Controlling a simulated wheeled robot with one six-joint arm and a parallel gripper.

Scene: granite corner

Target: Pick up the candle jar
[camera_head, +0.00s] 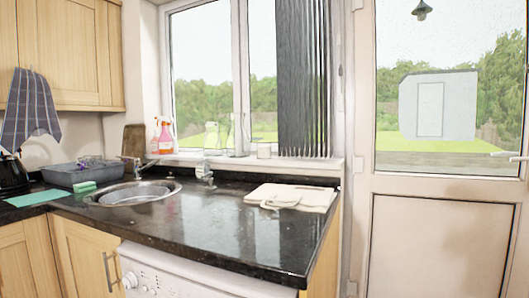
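My gripper does not show in this view.
Spray bottles (165,137) and glass vessels (235,135) share the sill. A glazed door (440,240) stands right.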

